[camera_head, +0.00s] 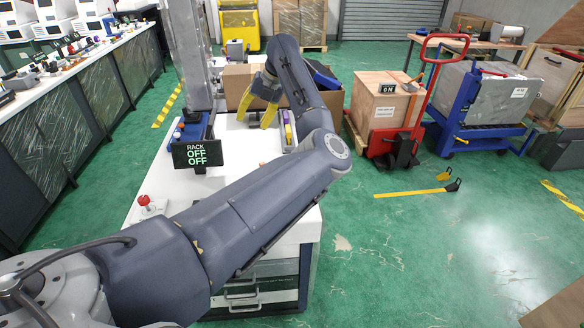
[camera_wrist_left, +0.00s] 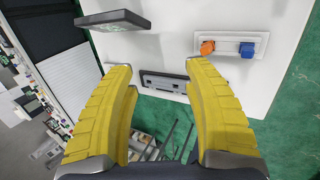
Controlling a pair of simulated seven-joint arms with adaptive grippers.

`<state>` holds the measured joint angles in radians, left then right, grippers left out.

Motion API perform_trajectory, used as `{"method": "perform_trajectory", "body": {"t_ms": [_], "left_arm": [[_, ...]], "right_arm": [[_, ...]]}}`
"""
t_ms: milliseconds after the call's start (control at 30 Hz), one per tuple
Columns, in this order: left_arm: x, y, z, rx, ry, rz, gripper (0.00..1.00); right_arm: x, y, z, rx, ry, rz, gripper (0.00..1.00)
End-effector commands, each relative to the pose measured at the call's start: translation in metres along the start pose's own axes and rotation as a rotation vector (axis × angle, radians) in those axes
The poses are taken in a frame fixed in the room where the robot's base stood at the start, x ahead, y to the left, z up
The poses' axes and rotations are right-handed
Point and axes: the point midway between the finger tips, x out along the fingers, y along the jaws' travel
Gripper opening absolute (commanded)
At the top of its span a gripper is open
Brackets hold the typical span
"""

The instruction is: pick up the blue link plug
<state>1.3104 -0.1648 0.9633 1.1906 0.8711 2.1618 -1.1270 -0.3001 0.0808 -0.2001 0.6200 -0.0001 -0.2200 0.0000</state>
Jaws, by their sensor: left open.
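The blue link plug (camera_wrist_left: 247,49) sits at the right end of a pale strip (camera_wrist_left: 228,38) on the white surface in the left wrist view. An orange plug (camera_wrist_left: 207,47) sits at the strip's left end. My left gripper (camera_wrist_left: 158,76) has its two yellow fingers spread wide with nothing between them. The blue plug is up and right of the right fingertip, clear of it. In the head view, my left gripper (camera_head: 257,109) points down over the far part of the white bench (camera_head: 160,182). I cannot make out the blue plug there; my arm covers much of the bench.
A RACK display (camera_head: 197,154) reading OFF OFF and a red button (camera_head: 145,200) stand on the bench's left side. A cardboard box (camera_head: 236,86) is behind the gripper. A red pallet jack (camera_head: 400,145) carrying a crate stands right. Green floor is open at right.

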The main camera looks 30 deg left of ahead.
Motion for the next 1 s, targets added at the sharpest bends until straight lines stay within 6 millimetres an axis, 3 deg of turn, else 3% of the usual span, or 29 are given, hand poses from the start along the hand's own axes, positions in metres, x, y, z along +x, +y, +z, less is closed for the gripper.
{"method": "perform_trajectory", "body": {"t_ms": [100,300,467,1000], "left_arm": [[-0.004,-0.044,-0.007,-0.022,0.048,-0.234,0.51],[-0.014,-0.081,-0.013,-0.037,0.09,-0.432,0.51],[-0.003,-0.094,-0.016,-0.039,0.099,-0.463,0.51],[0.077,-0.133,-0.023,-0.038,0.097,-0.458,0.51]], "right_arm": [[0.0,0.0,0.0,0.0,0.0,0.0,0.44],[0.0,0.0,0.0,0.0,0.0,0.0,0.44],[0.0,0.0,0.0,0.0,0.0,0.0,0.44],[0.0,-0.002,-0.001,0.001,0.001,-0.002,0.44]]}}
